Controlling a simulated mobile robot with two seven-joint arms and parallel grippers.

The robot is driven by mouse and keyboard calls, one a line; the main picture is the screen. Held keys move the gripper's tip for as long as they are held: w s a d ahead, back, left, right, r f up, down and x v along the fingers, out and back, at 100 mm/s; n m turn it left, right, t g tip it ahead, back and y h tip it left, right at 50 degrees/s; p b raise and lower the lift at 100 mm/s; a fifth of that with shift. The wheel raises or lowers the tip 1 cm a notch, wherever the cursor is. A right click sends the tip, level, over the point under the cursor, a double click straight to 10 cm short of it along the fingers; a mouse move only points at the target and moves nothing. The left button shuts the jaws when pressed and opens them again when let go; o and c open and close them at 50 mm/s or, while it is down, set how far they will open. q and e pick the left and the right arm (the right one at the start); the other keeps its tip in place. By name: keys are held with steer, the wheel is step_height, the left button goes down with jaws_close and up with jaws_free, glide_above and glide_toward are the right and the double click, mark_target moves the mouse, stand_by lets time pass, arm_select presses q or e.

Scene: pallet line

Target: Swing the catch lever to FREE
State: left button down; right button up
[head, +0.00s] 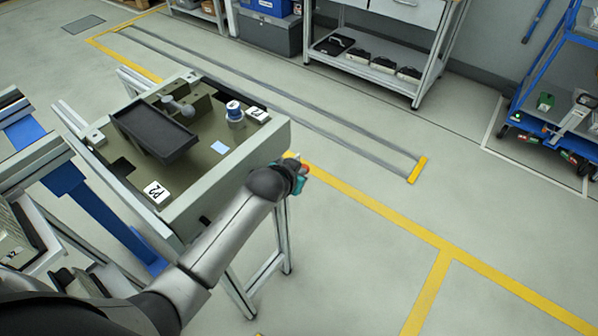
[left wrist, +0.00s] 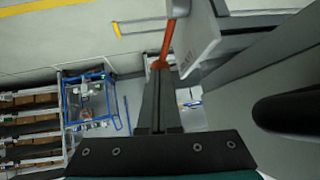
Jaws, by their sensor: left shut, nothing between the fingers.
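My left gripper (head: 298,168) is at the outer right corner of the pallet station (head: 270,150), with its fingers shut and empty. In the left wrist view the closed fingers (left wrist: 159,75) point at a thin orange-red bar, which looks like the catch lever (left wrist: 167,42). The fingertips are at or very near its lower end; I cannot tell whether they touch. A pale plate (left wrist: 200,38) with small unreadable lettering stands beside the bar. My right gripper is not in view.
On the station lie a dark tray (head: 155,130), a white-and-blue cylinder (head: 234,112) and labelled plates, one marked P2 (head: 157,192). A dark rounded part (left wrist: 290,112) fills the right of the left wrist view. The floor (head: 370,185) right of the station is clear.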

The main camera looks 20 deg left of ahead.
mark_target(308, 169)
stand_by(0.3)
arm_select(q)
steer(key=w+g+p, duration=0.1)
steer(key=f+g+p, duration=0.1)
steer(key=w+d+g+y+p, duration=0.1)
steer(key=g, duration=0.1)
steer(key=shift+w+f+m+p, duration=0.25)
steer(key=shift+w+m+p, duration=0.05)
steer(key=shift+p, duration=0.05)
steer(key=shift+f, duration=0.25)
steer(key=shift+w+d+f+b, duration=0.2)
steer(key=shift+w+f+b, duration=0.25)
steer(key=shift+w+f, duration=0.15)
